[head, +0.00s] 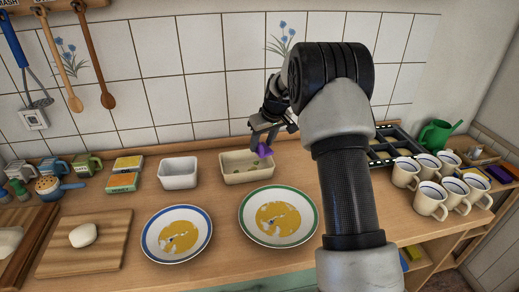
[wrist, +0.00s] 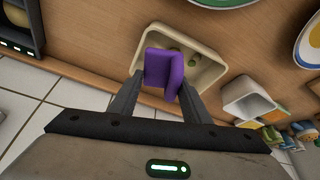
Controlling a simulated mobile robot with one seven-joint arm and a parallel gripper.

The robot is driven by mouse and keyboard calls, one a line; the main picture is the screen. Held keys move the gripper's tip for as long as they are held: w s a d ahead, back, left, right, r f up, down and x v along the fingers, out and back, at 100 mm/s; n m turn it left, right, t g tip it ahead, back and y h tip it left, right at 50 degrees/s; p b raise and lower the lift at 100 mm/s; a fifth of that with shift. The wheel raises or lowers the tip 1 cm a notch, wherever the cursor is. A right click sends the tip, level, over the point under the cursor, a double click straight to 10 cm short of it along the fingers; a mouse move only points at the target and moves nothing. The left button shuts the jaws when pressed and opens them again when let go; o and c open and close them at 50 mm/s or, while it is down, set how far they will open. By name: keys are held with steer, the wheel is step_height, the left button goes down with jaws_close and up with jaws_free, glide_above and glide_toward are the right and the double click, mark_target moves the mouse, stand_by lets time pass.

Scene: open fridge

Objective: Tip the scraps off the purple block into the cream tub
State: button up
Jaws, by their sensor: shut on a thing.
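My gripper (head: 263,141) is shut on the purple block (head: 265,151), which is tilted over the right part of the cream tub (head: 246,178). In the wrist view the two fingers (wrist: 160,88) hold the purple block (wrist: 164,71) from both sides. The cream tub (wrist: 216,66) lies below it there. Small greenish scraps (wrist: 191,60) show inside the tub, beside the block. I see no scraps on the visible faces of the block. The block hides part of the tub's floor.
A white tub (head: 178,173) stands left of the cream tub. Two plates (head: 178,234) (head: 279,216) with yellow patterns lie in front. A dark divided tray (head: 385,146) and several mugs (head: 428,204) are at the right. A wooden board (head: 85,255) is at the left.

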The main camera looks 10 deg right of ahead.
steer(key=s+r+b, duration=0.2)
steer(key=s+r, duration=0.1)
steer(key=s, duration=0.4)
steer(key=shift+d, duration=0.15)
stand_by(0.4)
stand_by(0.4)
